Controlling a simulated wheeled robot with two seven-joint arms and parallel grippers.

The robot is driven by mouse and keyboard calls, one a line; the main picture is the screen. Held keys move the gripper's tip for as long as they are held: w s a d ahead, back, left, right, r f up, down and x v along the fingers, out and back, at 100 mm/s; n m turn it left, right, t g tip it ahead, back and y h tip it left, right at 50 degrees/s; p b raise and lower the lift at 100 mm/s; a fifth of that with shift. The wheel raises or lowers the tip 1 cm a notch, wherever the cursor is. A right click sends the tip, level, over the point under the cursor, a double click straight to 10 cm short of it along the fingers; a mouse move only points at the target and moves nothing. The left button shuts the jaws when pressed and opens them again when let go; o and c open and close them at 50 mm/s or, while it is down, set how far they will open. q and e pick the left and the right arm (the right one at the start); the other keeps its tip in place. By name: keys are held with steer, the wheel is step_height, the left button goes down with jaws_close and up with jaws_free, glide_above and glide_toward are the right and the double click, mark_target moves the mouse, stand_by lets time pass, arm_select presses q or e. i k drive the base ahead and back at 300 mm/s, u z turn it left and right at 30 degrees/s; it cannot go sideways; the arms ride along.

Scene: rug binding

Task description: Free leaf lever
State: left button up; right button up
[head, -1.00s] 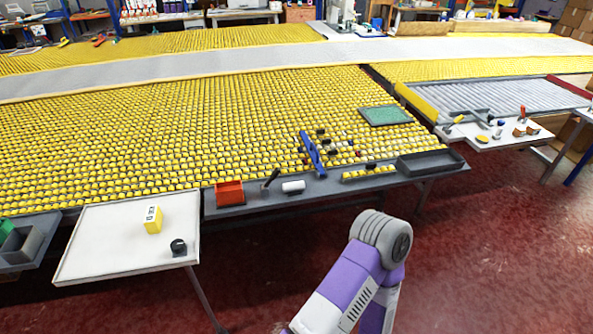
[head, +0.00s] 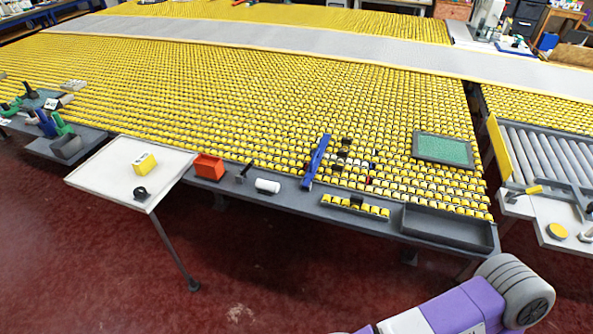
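No part is clearly marked as the leaf lever. At the right is a roller leaf (head: 545,160) with grey rollers and a yellow side plate (head: 500,150). A purple and white arm of mine reaches in at the bottom right, apart from the leaf. Neither gripper shows.
A white side table (head: 95,180) holds a yellow block (head: 144,163) and a black piece (head: 141,193). An orange bin (head: 209,167), white roll (head: 268,186) and grey tray (head: 450,229) line the front edge. The red floor (head: 270,270) is open in front.

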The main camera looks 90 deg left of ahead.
mark_target(250, 164)
steer(key=i, duration=0.75)
steer(key=u, duration=4.45)
steer(key=k, duration=0.3)
steer(key=z, duration=1.15)
steer(key=i, duration=0.65)
steer(key=z, duration=0.05)
